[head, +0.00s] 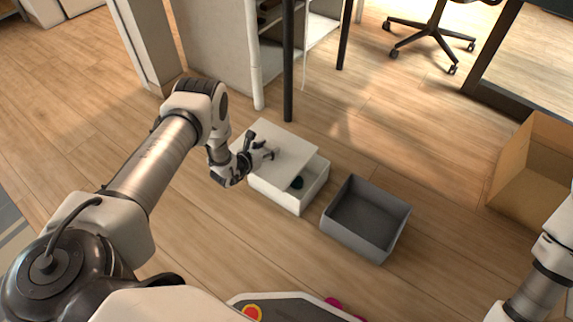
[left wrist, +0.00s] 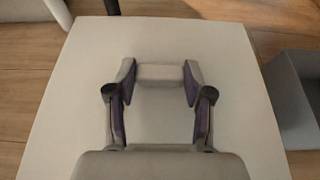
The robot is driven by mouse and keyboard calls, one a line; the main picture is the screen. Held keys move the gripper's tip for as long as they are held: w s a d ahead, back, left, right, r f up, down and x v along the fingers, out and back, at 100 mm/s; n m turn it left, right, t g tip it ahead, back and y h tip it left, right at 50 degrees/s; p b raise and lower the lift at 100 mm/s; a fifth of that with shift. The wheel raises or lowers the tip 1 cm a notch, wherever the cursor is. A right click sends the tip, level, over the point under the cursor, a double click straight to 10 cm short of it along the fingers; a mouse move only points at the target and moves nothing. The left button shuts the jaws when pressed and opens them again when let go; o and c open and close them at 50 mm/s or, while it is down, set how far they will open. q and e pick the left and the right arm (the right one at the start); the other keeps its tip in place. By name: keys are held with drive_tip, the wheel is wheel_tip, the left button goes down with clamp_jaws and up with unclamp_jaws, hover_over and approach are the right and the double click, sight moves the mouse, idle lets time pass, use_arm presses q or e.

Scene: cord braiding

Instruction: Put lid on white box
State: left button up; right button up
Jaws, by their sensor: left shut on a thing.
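The white box (head: 306,198) stands on the wooden floor near the middle of the head view. The flat white lid (head: 292,145) lies over most of it, shifted toward the back left, so a strip of the box's opening shows at the near right. A dark green thing (head: 297,183) shows inside that strip. My left gripper (head: 268,154) is over the lid, shut on its handle; in the left wrist view the handle (left wrist: 160,74) sits between the fingertips. I cannot tell whether the lid touches the rim. My right gripper is out of view.
An open grey box (head: 365,222) stands just right of the white box. A cardboard box (head: 535,168) is at the far right. A dark post (head: 288,70) and a white shelf unit (head: 215,45) stand behind. Floor is clear between the grey and cardboard boxes.

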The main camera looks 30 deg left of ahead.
sight(286, 160)
use_arm(q)
drive_tip(key=d, duration=0.2)
drive_tip(key=w+d+b, duration=0.1)
drive_tip(key=d, duration=0.3)
drive_tip(key=shift+w+d+f, duration=0.15)
drive_tip(key=shift+d+f, duration=0.05)
drive_tip(key=shift+f, duration=0.2)
wheel_tip(286, 160, down, 4)
drive_tip(key=b, duration=0.3)
drive_tip(key=shift+r, duration=0.25)
drive_tip(key=shift+f, duration=0.15)
drive_tip(key=shift+r, duration=0.3)
drive_tip(key=shift+f+b, duration=0.5)
drive_tip(key=shift+f, duration=0.2)
drive_tip(key=o, duration=1.3)
drive_tip(key=shift+o, duration=0.2)
drive_tip(key=shift+r, duration=0.2)
